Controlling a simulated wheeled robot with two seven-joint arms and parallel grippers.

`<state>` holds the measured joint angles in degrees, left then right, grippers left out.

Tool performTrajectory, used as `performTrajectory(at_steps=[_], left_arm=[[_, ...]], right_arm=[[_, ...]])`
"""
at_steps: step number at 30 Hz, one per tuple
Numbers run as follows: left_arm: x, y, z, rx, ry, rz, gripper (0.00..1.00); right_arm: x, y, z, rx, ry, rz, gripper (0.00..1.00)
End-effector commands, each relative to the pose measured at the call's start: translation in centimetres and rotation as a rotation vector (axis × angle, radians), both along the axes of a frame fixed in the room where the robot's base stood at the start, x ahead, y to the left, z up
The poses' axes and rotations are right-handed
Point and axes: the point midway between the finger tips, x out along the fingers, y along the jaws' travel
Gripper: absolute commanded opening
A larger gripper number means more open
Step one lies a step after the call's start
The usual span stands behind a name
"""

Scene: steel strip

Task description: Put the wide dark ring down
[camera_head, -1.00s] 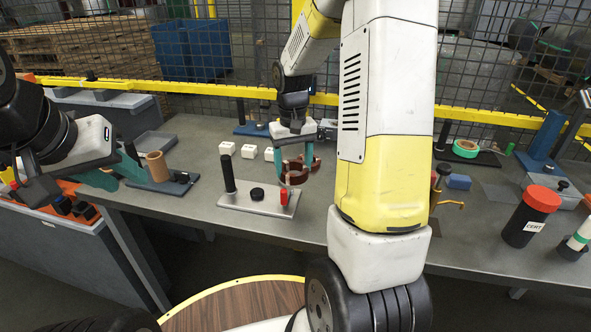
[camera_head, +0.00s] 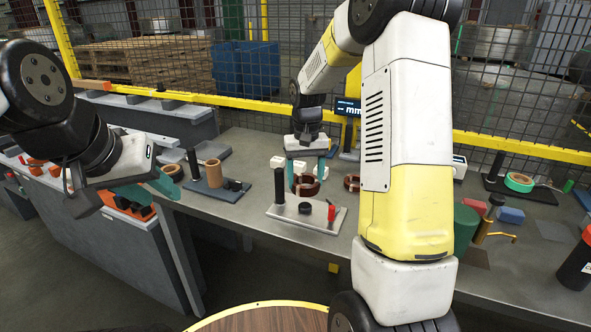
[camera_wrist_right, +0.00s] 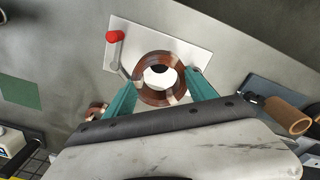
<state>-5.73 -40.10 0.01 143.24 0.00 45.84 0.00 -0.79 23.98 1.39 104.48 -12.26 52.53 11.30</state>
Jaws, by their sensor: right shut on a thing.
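The wide dark ring (camera_head: 306,186), brown with pale bands, is between the teal fingers of my right gripper (camera_head: 306,176), which is shut on it. In the right wrist view the ring (camera_wrist_right: 161,77) sits between both fingertips (camera_wrist_right: 160,88), in front of the light metal plate (camera_wrist_right: 190,40). Whether it touches anything below cannot be told. A second brown ring (camera_head: 352,183) lies on the table to the right and also shows in the wrist view (camera_wrist_right: 97,110). My left gripper (camera_head: 150,190) is far left, its teal fingers seen edge-on; its opening is unclear.
A blue-grey base with a tan cylinder (camera_head: 213,174) is left. My right arm hides part of the table.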

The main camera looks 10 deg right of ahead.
Motion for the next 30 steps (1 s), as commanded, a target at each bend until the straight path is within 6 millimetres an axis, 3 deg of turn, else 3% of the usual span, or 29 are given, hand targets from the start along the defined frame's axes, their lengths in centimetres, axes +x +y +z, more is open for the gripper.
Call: performTrajectory(at_steps=[18,30], left_arm=[[0.0,0.0,0.0,0.000,0.000,0.000,0.36],[0.0,0.0,0.0,0.000,0.000,0.000,0.36]], right_arm=[[-0.1,0.0,-5.9,0.000,0.002,0.001,0.16],[0.0,0.0,-7.2,0.000,0.000,0.000,0.16]])
